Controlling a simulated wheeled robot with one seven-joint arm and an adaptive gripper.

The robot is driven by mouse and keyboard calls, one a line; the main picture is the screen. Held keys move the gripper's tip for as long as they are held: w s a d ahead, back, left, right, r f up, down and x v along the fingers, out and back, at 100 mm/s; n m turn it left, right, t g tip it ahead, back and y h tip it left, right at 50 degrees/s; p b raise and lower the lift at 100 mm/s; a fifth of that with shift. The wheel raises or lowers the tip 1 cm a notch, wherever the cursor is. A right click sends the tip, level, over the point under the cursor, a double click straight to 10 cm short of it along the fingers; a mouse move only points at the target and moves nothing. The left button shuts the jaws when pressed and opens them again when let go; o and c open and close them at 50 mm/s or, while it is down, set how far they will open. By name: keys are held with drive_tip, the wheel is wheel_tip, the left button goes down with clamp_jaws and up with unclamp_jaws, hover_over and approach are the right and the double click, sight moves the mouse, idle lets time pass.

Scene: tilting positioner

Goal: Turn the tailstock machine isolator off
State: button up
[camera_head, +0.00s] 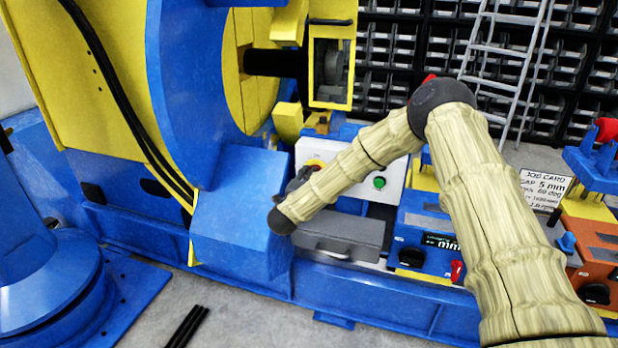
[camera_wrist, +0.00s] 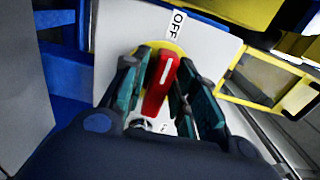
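The isolator's red handle (camera_wrist: 160,88) sits on a round yellow plate on a light panel in the wrist view. A white line marks the handle, and its upper end points toward the OFF label (camera_wrist: 177,24). My gripper (camera_wrist: 164,78) has one teal-and-dark finger on each side of the handle, close against it, and looks shut on it. In the head view, my gripper (camera_head: 297,181) is at the light control box (camera_head: 388,206), and my arm hides most of the isolator; a bit of yellow plate shows.
A green button (camera_head: 379,183) is on the same box, right of my forearm. A grey case (camera_head: 340,236) lies below it. The blue-and-yellow positioner (camera_head: 235,215) stands close on the left. Blue and orange units (camera_head: 592,262) stand on the right.

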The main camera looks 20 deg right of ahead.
drive_tip(key=shift+o, duration=0.3)
drive_tip(key=v, duration=1.2)
drive_tip(key=shift+f, duration=0.1)
drive_tip(key=s+a+f+n+g+y+p, duration=0.25)
drive_tip(key=s+f+n+y, duration=0.25)
drive_tip(key=s+f+n, duration=0.45)
drive_tip(key=s+a+f+n+g+y+p, duration=0.1)
drive_tip(key=s+f+n+g+y+p, duration=0.35)
drive_tip(key=s+f, duration=0.8)
drive_tip(key=s+d+n+g+p, duration=0.2)
drive_tip(key=s+d+n+g, duration=0.1)
drive_tip(key=s, duration=1.2)
drive_tip(key=s+d+f+n+g+p, duration=0.1)
drive_tip(key=s+d+n+g, duration=0.3)
drive_tip(key=s, duration=1.2)
drive_tip(key=n+g+p, duration=0.1)
drive_tip(key=n, duration=0.2)
drive_tip(key=shift+s+d+y, duration=0.15)
drive_tip(key=shift+d+y, duration=0.05)
drive_tip(key=shift+y, duration=0.15)
